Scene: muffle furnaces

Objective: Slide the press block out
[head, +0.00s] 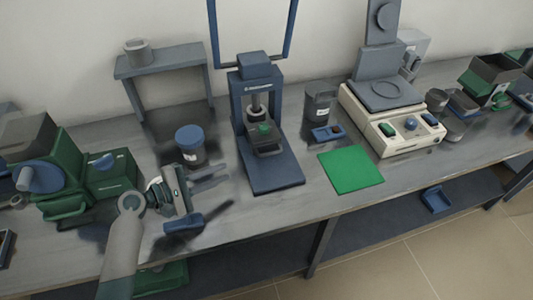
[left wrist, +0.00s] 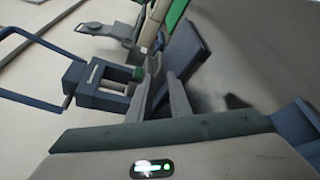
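The blue press (head: 252,100) stands on the bench in the middle of the head view, above a flat dark-blue base plate (head: 277,174). A small grey block with a green part (head: 266,140) sits inside the press under its ram, most likely the press block. The press (left wrist: 97,82) and the green part (left wrist: 137,74) also show in the left wrist view. My left gripper (head: 222,177) is open and empty, left of the press and apart from it. Its fingers (left wrist: 160,78) point toward the press area. My right gripper is not in view.
A blue-lidded jar (head: 190,145) stands just behind my left gripper. A green mat (head: 351,169) lies right of the base plate. A green machine (head: 100,172) stands at left, a cream device (head: 392,120) at right.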

